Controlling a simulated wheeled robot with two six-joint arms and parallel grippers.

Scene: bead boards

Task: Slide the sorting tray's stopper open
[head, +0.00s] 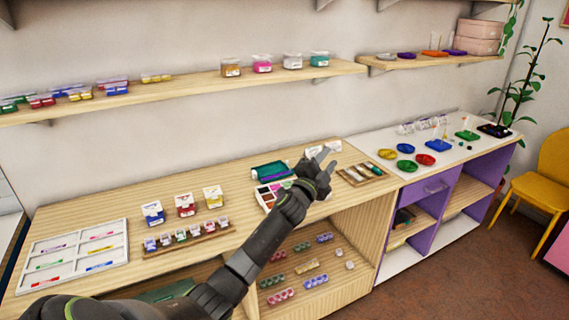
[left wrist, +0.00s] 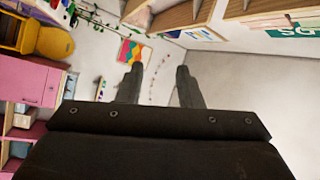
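I cannot tell for sure which thing is the sorting tray, and no stopper can be made out. A white divided tray (head: 130,240) with small coloured pieces lies at the left end of the wooden counter. A compartmented box (head: 262,205) with coloured contents stands mid-counter, partly hidden by my left arm. A small wooden tray (head: 383,178) lies right of my gripper. My left gripper (head: 324,158) is raised over the counter by the box and wooden tray. Its fingers stand apart with nothing between them, also in the left wrist view (left wrist: 158,82). My right gripper is out of view.
A teal case (head: 269,170) lies behind the box. Several small cartons (head: 185,205) and a rack of jars (head: 190,242) stand to the left. Coloured dishes (head: 406,148) are on the white counter at right. A wall shelf (head: 190,88) with containers runs above.

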